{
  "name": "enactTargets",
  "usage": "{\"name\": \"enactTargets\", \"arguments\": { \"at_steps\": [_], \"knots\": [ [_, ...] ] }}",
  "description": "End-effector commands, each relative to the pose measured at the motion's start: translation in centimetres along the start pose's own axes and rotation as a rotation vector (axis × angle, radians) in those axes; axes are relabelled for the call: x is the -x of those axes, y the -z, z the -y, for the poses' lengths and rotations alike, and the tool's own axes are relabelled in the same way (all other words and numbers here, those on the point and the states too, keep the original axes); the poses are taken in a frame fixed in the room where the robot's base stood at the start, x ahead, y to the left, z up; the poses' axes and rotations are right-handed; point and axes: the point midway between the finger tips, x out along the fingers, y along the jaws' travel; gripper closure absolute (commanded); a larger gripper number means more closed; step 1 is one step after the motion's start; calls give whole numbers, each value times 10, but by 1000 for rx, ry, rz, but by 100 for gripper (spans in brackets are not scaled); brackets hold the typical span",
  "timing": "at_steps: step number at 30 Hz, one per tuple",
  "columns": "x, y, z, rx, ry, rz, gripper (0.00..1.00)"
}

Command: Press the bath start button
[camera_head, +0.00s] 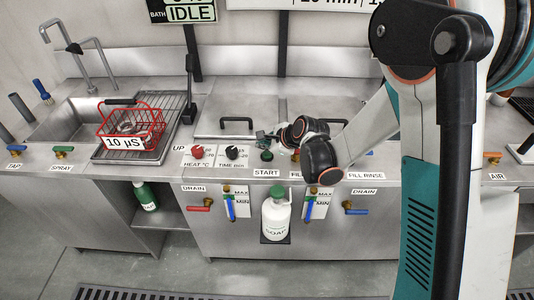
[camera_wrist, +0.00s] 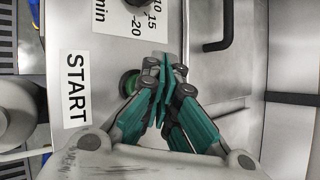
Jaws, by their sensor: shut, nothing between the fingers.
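The green start button (camera_head: 267,156) sits on the steel front panel, above the label START (camera_head: 266,173). In the wrist view the button (camera_wrist: 129,82) shows beside its START label (camera_wrist: 76,88), just left of the fingers. My gripper (camera_head: 264,136) is shut and empty, with its teal fingers together. In the head view its tips appear just above and behind the button; in the wrist view they appear to its right. I cannot tell the exact gap, but no contact shows. The bath display (camera_head: 183,11) reads IDLE.
A red HEAT knob (camera_head: 197,152) and a black TIME knob (camera_head: 233,153) are left of the button. Bath lids with black handles (camera_head: 236,122) lie behind. A red basket (camera_head: 130,124) stands on the left drainer.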

Motion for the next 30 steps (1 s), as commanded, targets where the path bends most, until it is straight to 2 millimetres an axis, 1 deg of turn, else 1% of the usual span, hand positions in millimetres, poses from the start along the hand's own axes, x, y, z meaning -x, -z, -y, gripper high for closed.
{"name": "enactTargets", "arguments": {
  "at_steps": [12, 21, 30],
  "knots": [
    [0, 0, 0, 0, 0, 0, 100],
    [-6, 4, -4, 0, 0, 0, 100],
    [-6, 4, -4, 0, 0, 0, 100]
  ]
}}
